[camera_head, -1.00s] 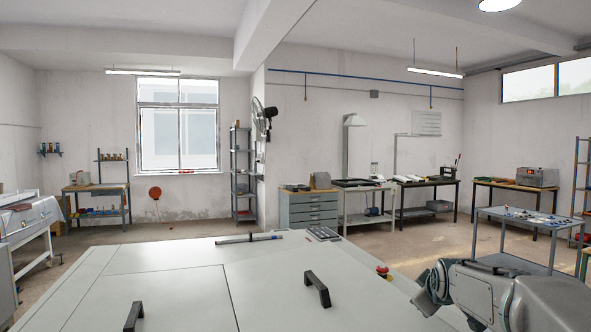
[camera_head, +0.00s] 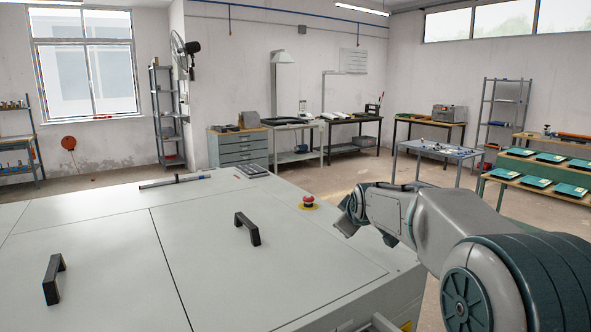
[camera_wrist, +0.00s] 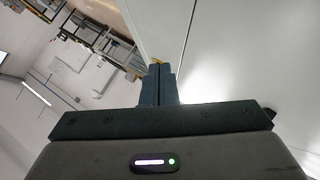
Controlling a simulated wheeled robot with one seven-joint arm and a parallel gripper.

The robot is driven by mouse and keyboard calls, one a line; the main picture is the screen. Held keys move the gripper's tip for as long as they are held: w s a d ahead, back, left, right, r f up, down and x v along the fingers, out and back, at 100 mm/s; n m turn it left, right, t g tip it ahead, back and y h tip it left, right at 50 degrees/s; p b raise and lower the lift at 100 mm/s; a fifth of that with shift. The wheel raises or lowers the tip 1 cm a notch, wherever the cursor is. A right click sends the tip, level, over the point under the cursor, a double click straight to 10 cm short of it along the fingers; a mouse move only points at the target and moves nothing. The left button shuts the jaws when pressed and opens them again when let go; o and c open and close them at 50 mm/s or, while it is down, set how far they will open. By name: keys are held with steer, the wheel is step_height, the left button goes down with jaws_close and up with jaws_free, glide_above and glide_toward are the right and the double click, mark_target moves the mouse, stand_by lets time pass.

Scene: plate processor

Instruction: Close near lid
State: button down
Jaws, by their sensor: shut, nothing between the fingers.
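The pale grey plate processor (camera_head: 90,212) fills the lower left of the head view. Two flat lid panels, a left lid (camera_head: 95,250) and a right lid (camera_head: 215,260), lie level with its top, with a dark seam between them. Each has a black handle, one on the left (camera_head: 53,279) and one on the right (camera_head: 247,229). I cannot tell which is the near lid. In the wrist view my gripper (camera_wrist: 160,70) is shut and empty, in front of a pale panel (camera_wrist: 240,60) with a dark seam. In the head view my arm's end is at the machine's right edge, apart from both handles.
A red emergency button (camera_head: 308,201) on a yellow base stands on the machine top near my arm. A dark bar (camera_head: 175,180) and a small keypad (camera_head: 252,170) lie at the far edge. Tables (camera_head: 430,152) and shelves stand along the walls, with open floor between.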

steer(key=s+d+r, duration=0.4)
steer(key=s+r, duration=0.2)
steer(key=r, duration=0.3)
steer(key=s+f+m+g, duration=0.2)
steer(key=s+f, duration=0.5)
steer(key=s, duration=0.4)
steer(key=s+d+f+m+g, duration=0.1)
steer(key=s+f+m+g, duration=0.2)
steer(key=s+f+m, duration=0.2)
steer(key=s+f+m+g+h, duration=0.1)
steer(key=s+f+m+g, duration=0.2)
steer(key=s+f, duration=0.7)
steer(key=s, duration=0.7)
steer(key=shift+s+d+f+b, duration=0.15)
steer(key=shift+s+f+b, duration=0.05)
steer(key=shift+f+b, duration=0.15)
